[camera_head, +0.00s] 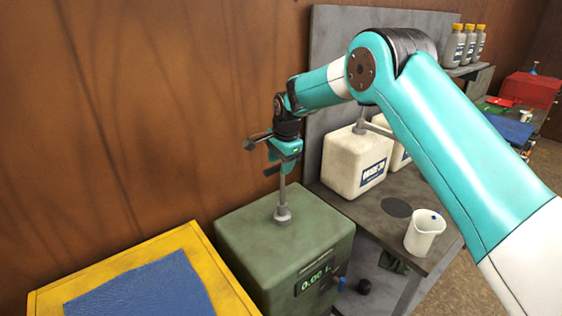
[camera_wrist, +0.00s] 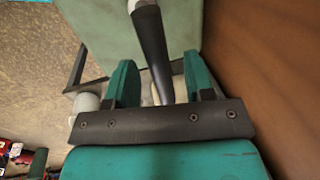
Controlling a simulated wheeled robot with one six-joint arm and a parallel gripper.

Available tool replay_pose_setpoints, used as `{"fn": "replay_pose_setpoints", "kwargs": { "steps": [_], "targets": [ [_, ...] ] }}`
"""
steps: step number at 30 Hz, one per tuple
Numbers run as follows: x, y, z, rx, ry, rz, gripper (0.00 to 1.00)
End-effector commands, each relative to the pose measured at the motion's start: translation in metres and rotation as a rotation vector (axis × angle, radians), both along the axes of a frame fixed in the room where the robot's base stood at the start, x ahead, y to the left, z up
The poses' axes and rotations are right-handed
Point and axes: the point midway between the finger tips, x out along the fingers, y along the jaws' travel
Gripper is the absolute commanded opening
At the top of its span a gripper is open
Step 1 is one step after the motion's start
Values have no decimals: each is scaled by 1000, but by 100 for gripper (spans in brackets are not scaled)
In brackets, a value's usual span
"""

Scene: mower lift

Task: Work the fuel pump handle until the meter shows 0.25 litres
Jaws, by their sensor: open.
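The green fuel pump (camera_head: 285,245) stands at the lower middle of the head view. Its meter (camera_head: 314,278) reads 0.00 L. A grey rod (camera_head: 282,195) rises from the pump's top to the pump handle (camera_head: 257,139), whose dark end sticks out left of my gripper (camera_head: 284,160). In the wrist view, my gripper (camera_wrist: 162,82) is open. The dark handle bar (camera_wrist: 150,45) runs between its two teal fingers, with gaps visible on both sides. My gripper hides part of the handle in the head view.
A yellow-framed table with a blue mat (camera_head: 140,290) is at the lower left. A white jug (camera_head: 424,232) and a white canister (camera_head: 355,160) stand on the bench to the right. A brown wall (camera_head: 150,110) is close behind the pump.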

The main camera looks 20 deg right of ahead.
Motion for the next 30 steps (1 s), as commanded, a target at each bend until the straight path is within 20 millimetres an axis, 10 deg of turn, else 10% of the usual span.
{"fn": "replay_pose_setpoints", "kwargs": {
  "steps": [8,21,30],
  "targets": [
    [-4,-2,21,0,-3,0,48],
    [-24,-11,129,1,-5,-1,48],
    [-31,-14,167,0,-1,0,48]
  ]
}}
